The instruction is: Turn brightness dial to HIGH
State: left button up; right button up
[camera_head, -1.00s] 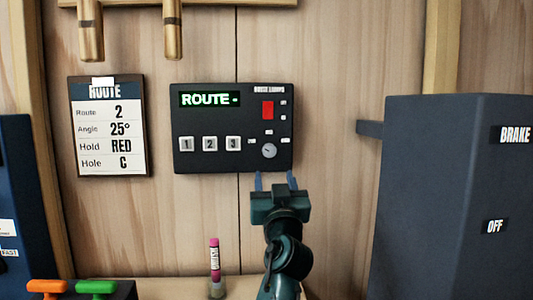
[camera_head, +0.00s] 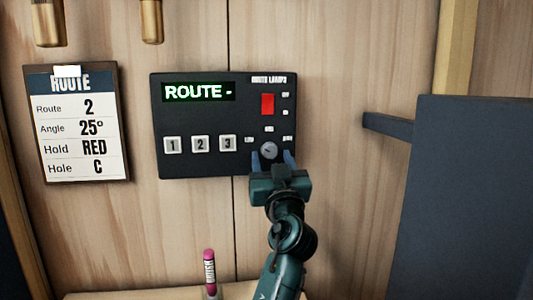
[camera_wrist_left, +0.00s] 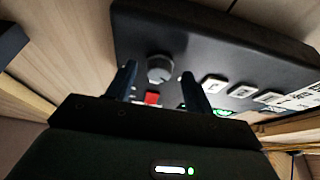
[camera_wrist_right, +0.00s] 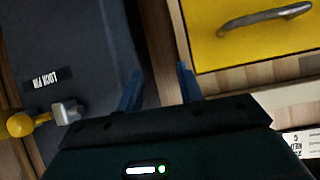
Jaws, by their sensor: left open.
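The dark control panel (camera_head: 200,110) on the wooden wall shows a green "ROUTE -" display, a red switch (camera_head: 267,104) and buttons 1, 2 and 3. The round grey brightness dial (camera_head: 269,150) sits at its lower right, with tiny labels around it that are too small to read surely. My left gripper (camera_head: 271,160) is open, its two blue fingers at either side of the dial. In the left wrist view the dial (camera_wrist_left: 160,70) shows between the open fingertips; I cannot tell whether they touch it. My right gripper (camera_wrist_right: 159,75) is open and empty, away from the panel.
A route card (camera_head: 82,125) hangs left of the panel. A pink marker (camera_head: 210,270) stands below. A large dark box (camera_head: 465,190) with a side bar is at the right. Near my right gripper are a yellow drawer (camera_wrist_right: 245,45) and a yellow knob (camera_wrist_right: 18,124).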

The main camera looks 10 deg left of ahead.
pick_arm(q)
jog(key=shift+w+r, duration=0.1)
jog(key=shift+w, duration=0.15)
jog(key=shift+c, duration=0.2)
jog(key=shift+r, duration=0.1)
jog(key=c, duration=0.9)
